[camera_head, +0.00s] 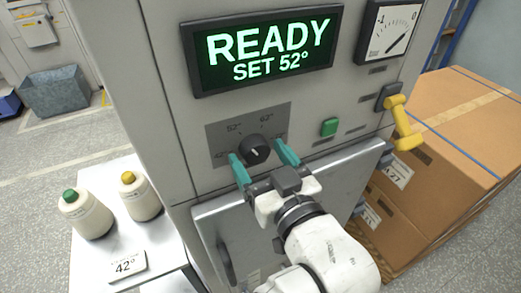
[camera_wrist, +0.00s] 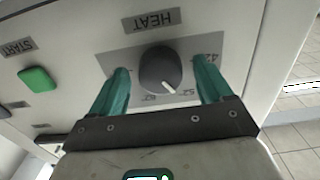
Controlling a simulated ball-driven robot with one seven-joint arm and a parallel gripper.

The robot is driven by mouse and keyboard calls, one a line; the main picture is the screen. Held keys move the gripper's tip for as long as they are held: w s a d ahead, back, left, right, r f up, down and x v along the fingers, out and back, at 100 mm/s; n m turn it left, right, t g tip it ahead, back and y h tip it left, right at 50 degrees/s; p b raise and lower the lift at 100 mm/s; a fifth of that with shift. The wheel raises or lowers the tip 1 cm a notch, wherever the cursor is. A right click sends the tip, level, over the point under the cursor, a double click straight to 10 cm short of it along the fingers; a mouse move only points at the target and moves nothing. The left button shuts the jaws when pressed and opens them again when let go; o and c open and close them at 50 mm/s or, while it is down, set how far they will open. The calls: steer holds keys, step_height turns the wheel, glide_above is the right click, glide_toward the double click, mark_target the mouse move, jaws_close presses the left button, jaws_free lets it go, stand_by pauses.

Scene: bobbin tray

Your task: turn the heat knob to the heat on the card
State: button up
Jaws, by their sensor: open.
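The black round heat knob (camera_head: 257,149) sits on a grey plate on the machine front. In the wrist view, upside down, the knob (camera_wrist: 158,68) has a white pointer at its lower right, near the 52 mark. The display (camera_head: 265,50) reads "READY SET 52°". My gripper (camera_head: 260,155) is open, with one teal finger on each side of the knob. In the wrist view my gripper (camera_wrist: 161,72) shows a gap between each finger and the knob.
A green start button (camera_head: 329,127) and a yellow lever (camera_head: 402,122) are right of the knob. A gauge (camera_head: 392,30) is above. Two bobbins, green-topped (camera_head: 85,215) and yellow-topped (camera_head: 139,197), stand on the white table (camera_head: 95,275). Cardboard boxes (camera_head: 450,130) are at the right.

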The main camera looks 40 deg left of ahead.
steer(key=shift+a, duration=0.3)
steer(key=shift+c, duration=0.4)
steer(key=c, duration=0.9)
steer(key=shift+c, duration=0.2)
